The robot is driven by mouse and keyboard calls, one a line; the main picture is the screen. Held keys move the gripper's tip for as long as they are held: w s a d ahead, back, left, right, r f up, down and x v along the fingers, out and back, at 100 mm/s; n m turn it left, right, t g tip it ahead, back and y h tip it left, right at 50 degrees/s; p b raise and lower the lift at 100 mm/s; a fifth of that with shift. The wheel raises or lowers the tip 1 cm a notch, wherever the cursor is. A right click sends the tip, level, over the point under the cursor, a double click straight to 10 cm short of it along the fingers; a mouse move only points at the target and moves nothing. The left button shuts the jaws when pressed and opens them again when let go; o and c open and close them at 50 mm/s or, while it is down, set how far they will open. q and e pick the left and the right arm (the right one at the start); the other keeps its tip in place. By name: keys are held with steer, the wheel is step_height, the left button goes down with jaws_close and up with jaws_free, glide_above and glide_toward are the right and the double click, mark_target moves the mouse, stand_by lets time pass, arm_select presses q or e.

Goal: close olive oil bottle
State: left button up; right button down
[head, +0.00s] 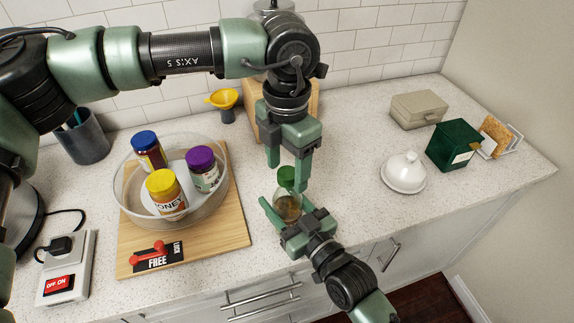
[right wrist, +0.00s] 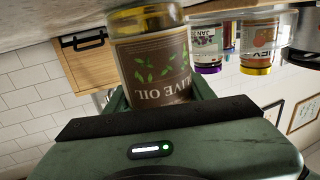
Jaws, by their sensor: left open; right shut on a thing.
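The olive oil bottle (head: 287,208) stands near the counter's front edge in the head view. Its "OLIVE OIL" label shows upside down in the right wrist view (right wrist: 158,62). A green cap (head: 287,176) is at the bottle's top; I cannot tell whether it is fully seated. My right gripper (head: 291,216) is shut on the bottle's body from the front. My left gripper (head: 288,170) points down from above, open, with one finger on each side of the cap. Contact between these fingers and the cap is not clear.
A glass bowl (head: 122,196) with several jars sits on a wooden board (head: 228,233) at the left. A white domed dish (head: 404,174), a green box (head: 453,145) and a beige box (head: 418,109) stand at the right. The counter between is clear.

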mark_target(295, 217)
arm_select(q)
step_height(295, 217, up, 12)
stand_by(0.5)
arm_select(e)
steer(key=shift+c, duration=2.3)
jaws_free()
steer(key=b+v, duration=0.1)
steer(key=v, duration=0.6)
steer(key=shift+f+b, duration=0.1)
steer(key=shift+b, duration=0.2)
steer(key=shift+s+d, duration=0.25)
steer(key=shift+s, duration=0.05)
arm_select(q)
steer(key=shift+f, duration=0.9)
